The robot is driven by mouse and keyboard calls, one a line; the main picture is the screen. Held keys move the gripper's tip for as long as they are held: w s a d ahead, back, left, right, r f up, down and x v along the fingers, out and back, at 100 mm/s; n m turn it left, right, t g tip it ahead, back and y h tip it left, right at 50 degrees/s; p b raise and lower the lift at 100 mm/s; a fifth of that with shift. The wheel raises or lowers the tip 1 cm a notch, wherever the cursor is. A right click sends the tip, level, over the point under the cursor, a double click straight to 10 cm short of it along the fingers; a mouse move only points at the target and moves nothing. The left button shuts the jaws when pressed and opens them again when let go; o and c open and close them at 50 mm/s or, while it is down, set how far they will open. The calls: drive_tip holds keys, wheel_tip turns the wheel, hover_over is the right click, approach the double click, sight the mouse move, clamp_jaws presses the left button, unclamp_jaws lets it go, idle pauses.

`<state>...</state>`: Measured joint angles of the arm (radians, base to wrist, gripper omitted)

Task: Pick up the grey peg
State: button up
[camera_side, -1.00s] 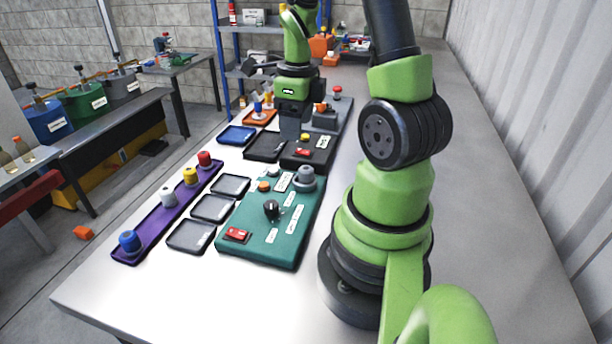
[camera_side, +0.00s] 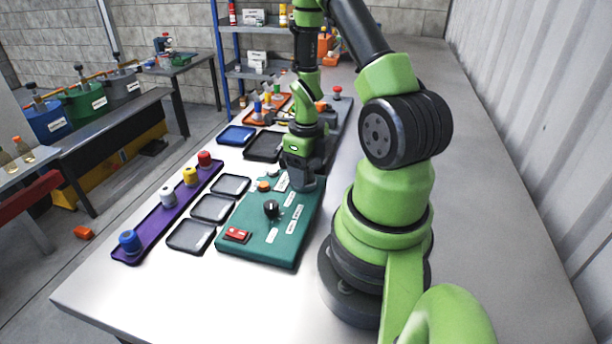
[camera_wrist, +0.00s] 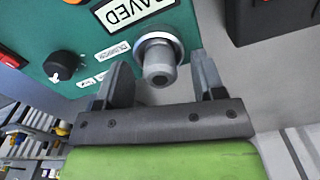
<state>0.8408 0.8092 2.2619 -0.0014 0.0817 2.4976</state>
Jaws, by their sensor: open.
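The grey peg (camera_wrist: 158,68) stands in a round grey collar (camera_wrist: 153,41) at a corner of the green panel (camera_wrist: 95,55). In the wrist view my gripper (camera_wrist: 163,72) is open, with one finger on each side of the peg and a gap visible to each. I cannot tell how far down the fingers reach along it. In the side view my gripper (camera_side: 304,170) points down over the panel's far right corner and hides most of the peg.
The panel (camera_side: 262,238) carries a black knob (camera_side: 271,209), a red switch (camera_side: 237,235) and an orange button (camera_side: 263,186). Left of it are empty black trays (camera_side: 191,236) and a purple tray (camera_side: 146,232) with several coloured pegs. The table's right side is clear.

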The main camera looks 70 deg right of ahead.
drive_tip(key=shift+f, duration=0.3)
drive_tip(key=shift+c, duration=0.4)
drive_tip(key=c, duration=1)
drive_tip(key=shift+r, duration=0.15)
